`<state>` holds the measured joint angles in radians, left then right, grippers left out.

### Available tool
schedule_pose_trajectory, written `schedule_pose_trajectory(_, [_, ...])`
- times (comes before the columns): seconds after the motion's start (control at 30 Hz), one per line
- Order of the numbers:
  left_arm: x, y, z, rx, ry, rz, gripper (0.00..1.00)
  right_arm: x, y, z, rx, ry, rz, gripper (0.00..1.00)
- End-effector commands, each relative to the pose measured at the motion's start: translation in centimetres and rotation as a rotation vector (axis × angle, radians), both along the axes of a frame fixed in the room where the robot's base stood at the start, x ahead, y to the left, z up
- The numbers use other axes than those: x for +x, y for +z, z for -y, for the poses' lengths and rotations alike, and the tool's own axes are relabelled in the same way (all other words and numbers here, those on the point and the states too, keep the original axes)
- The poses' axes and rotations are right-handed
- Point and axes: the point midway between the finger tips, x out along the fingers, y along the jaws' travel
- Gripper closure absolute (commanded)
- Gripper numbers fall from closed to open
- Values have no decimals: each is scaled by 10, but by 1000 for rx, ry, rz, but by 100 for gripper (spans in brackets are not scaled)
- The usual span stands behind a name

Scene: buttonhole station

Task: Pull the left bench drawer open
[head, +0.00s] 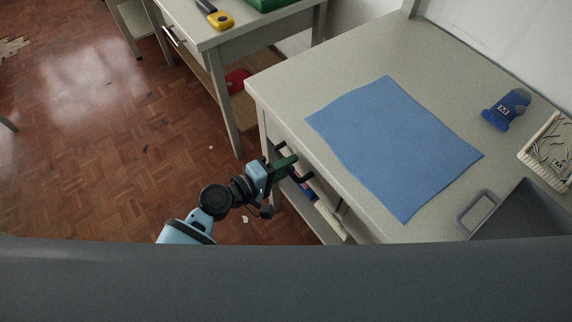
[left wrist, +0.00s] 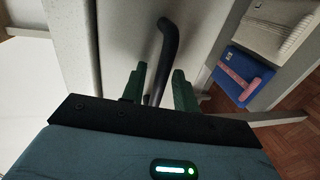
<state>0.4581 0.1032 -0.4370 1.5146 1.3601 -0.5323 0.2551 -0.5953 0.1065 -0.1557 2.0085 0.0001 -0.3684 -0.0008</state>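The left bench drawer's pale front (left wrist: 115,35) fills the upper middle of the left wrist view. Its dark bar handle (left wrist: 167,42) stands out from it and also shows in the head view (head: 301,178). My left gripper (head: 288,166) is at the bench's front edge, at this handle. In the left wrist view its two green fingers (left wrist: 159,90) are apart, with the handle's bar running down between them. I see a gap beside the bar, so the fingers are not closed on it. The drawer looks closed. My right gripper is not in view.
The bench top (head: 290,90) holds a blue cloth (head: 395,145), a blue tool (head: 506,109), a tray of pale pieces (head: 548,150) and a grey bin (head: 525,210). Under the bench, a blue item (left wrist: 240,75) lies on a shelf. A second table (head: 200,30) stands behind; the floor at left is clear.

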Motion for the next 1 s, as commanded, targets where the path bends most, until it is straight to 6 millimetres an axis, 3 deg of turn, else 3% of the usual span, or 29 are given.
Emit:
schedule_pose_trajectory(0.23, [0, 0, 1, 1, 0, 1, 72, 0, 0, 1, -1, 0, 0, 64])
schedule_pose_trajectory(0.47, [0, 0, 0, 0, 0, 0, 100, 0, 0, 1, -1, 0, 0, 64])
schedule_pose_trajectory(1.0, [-2, 0, -3, 0, 0, 0, 100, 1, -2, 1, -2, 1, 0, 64])
